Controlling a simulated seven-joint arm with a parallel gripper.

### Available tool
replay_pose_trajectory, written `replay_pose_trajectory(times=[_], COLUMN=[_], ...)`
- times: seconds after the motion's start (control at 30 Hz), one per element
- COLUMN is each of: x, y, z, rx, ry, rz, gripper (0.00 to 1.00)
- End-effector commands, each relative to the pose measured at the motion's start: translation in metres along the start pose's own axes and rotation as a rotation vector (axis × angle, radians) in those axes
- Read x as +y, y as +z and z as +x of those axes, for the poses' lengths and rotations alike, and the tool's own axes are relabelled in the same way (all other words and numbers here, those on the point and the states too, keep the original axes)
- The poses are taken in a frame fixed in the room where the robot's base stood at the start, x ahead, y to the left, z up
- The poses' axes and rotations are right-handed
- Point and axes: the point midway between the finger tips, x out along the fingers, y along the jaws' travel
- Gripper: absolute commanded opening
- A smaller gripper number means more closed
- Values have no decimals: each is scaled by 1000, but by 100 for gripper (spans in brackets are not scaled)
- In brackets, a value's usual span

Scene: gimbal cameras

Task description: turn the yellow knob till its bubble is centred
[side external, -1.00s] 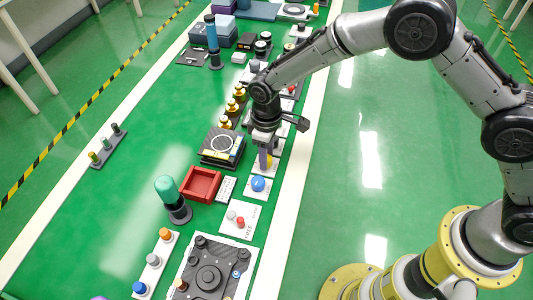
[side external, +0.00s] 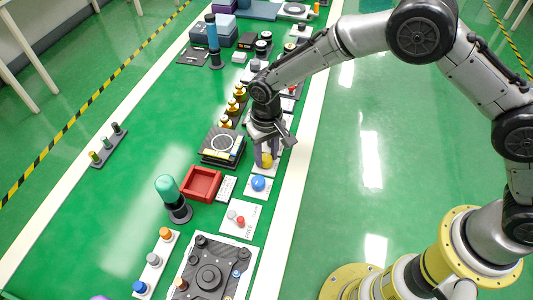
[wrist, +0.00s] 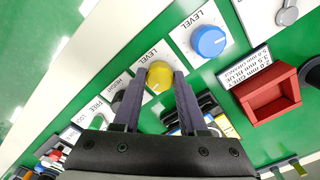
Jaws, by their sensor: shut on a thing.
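The yellow knob (wrist: 159,75) sits on a white plate marked LEVEL and carries a light pointer mark. My gripper (wrist: 160,76) has one finger on each side of it and is shut on it in the wrist view. In the side view my gripper (side external: 265,155) reaches down onto the yellow knob (side external: 266,161), which is partly covered by the fingers. A dark tilting stand with a round, ringed dial (side external: 222,142) stands to the left of the knob. Any bubble is too small to make out, and in the wrist view the stand is largely hidden behind my gripper.
A blue knob (wrist: 208,41) on its own LEVEL plate is close beside the yellow one; it also shows in the side view (side external: 258,183). A red tray (side external: 201,184) and a teal-topped post (side external: 168,190) stand nearby. Several amber-and-black pieces (side external: 237,95) line up behind.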

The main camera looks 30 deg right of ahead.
Motion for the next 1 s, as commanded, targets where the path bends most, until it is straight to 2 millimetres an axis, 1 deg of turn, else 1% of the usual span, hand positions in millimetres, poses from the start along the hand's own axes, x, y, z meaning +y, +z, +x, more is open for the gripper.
replay_pose_trajectory(times=[0.53,0.57,0.7,0.73,1.0], x=[0,0,0,0,0], y=[-1,-1,-1,-1,0], z=[-2,-2,-1,-1,-1], rx=[2,2,2,2,1], ry=[-1,-1,-1,-1,-1], rz=[24,24,24,24,23], gripper=[0,45,70,72,72])
